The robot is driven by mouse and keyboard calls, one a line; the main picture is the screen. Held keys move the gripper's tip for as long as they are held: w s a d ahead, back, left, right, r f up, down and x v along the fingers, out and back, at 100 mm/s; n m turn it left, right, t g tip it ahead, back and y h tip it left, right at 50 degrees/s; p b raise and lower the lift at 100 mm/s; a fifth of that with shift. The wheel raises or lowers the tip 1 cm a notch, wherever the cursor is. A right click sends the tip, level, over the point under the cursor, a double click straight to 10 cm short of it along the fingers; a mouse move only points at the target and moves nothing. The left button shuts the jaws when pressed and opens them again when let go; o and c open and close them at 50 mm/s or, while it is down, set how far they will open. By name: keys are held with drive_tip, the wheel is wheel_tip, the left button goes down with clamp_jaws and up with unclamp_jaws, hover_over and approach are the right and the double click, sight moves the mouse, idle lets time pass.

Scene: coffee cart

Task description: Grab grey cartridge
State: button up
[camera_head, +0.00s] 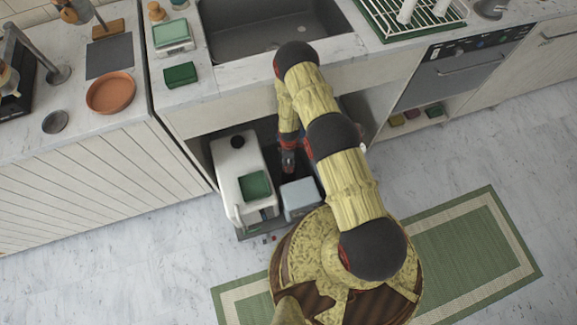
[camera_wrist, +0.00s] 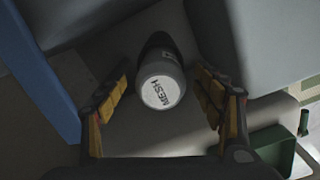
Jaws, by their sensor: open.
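The grey cartridge (camera_wrist: 160,88), a dark grey cylinder with a pale end marked "MESH", is in the middle of the wrist view. My gripper (camera_wrist: 162,97) is open, with one yellow-padded finger on each side of the cartridge and a visible gap on both sides. In the head view my gripper (camera_head: 289,162) reaches down into the open space under the sink. The cartridge cannot be made out there.
In the head view a white tank (camera_head: 236,158) with a green panel stands left of my gripper, and a grey-blue box (camera_head: 299,198) sits just below it. The counter edge overhangs this space. In the wrist view a blue panel (camera_wrist: 38,65) is at left.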

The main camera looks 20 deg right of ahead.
wheel_tip(320, 180, down, 4)
drive_tip(key=shift+a+f+b, duration=0.1)
drive_tip(key=shift+b, duration=0.65)
drive_tip(key=shift+c, duration=0.8)
drive_tip(key=c, duration=1.4)
